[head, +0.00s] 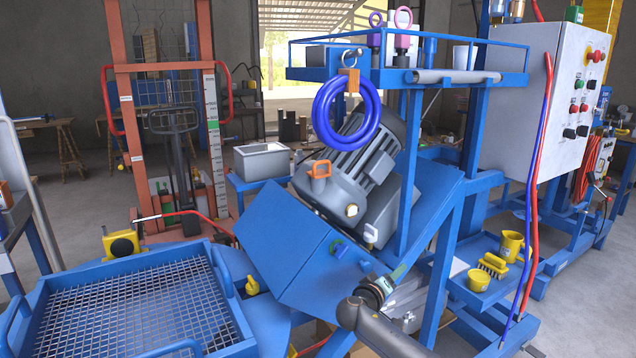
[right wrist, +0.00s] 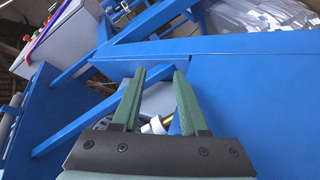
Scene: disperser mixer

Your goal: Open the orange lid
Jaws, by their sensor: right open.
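An orange part with a loop-like handle (head: 319,172) sits on the upper side of the grey motor (head: 357,165); it is the likeliest orange lid, but I cannot tell for sure. The motor rests on a tilted blue housing (head: 290,245). My right gripper (head: 399,271) is low at the right of the housing, apart from the orange part. In the right wrist view its green fingers (right wrist: 159,74) are spread with nothing held between them; blue panels lie beyond. The orange part does not show there. My left gripper is not in view.
A blue frame post (head: 440,265) stands close right of my right gripper. A blue shelf (head: 490,262) holds a yellow mug (head: 511,246), a brush and a small yellow pot. Blue rings (head: 347,110) hang above the motor. A mesh-topped blue tray (head: 225,285) is at lower left.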

